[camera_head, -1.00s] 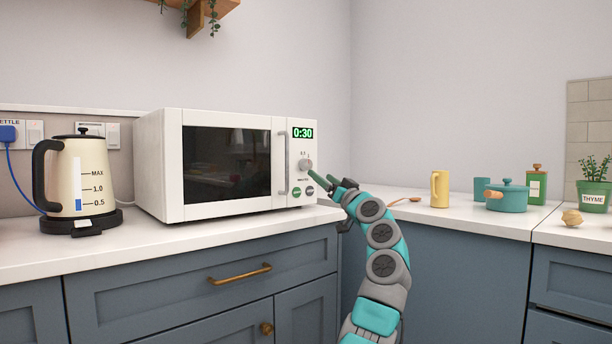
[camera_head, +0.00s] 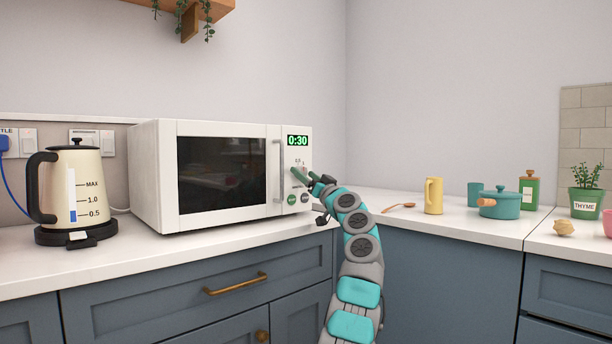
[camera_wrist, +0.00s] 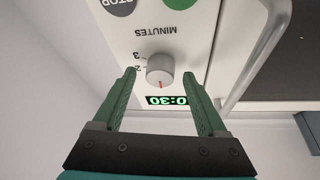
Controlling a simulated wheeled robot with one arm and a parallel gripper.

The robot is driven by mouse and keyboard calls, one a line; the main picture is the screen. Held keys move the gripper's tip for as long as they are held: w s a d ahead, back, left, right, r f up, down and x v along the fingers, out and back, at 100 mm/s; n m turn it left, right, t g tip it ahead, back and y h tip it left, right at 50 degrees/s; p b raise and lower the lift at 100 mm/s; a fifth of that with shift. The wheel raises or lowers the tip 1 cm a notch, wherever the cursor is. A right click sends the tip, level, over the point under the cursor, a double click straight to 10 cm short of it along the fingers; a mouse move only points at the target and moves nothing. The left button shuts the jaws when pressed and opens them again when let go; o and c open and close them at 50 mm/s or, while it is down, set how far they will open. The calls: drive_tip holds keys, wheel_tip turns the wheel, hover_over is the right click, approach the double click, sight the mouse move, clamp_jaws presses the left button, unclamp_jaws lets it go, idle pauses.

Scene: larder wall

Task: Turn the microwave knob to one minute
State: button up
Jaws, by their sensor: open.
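The white microwave (camera_head: 150,170) stands on the counter with its door shut. Its green display (camera_head: 298,141) reads 0:30. The round grey knob (camera_wrist: 160,70) sits below the display, with a red pointer mark on the side toward the display; the wrist view shows the panel upside down. Printed numbers and the word MINUTES lie around the knob. My gripper (camera_wrist: 160,92) is open, its two green fingers on either side of the knob, with gaps between them and it. In the head view my gripper (camera_head: 305,178) is at the control panel and largely hides the knob.
The microwave's vertical door handle (camera_head: 279,170) is just left of the panel; it also shows close to a finger in the wrist view (camera_wrist: 248,65). A kettle (camera_head: 75,185) stands left of the microwave. A yellow mug (camera_head: 433,196), wooden spoon (camera_head: 400,206) and teal pot (camera_head: 500,203) are to the right.

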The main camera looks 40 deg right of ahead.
clamp_jaws()
idle(0.5)
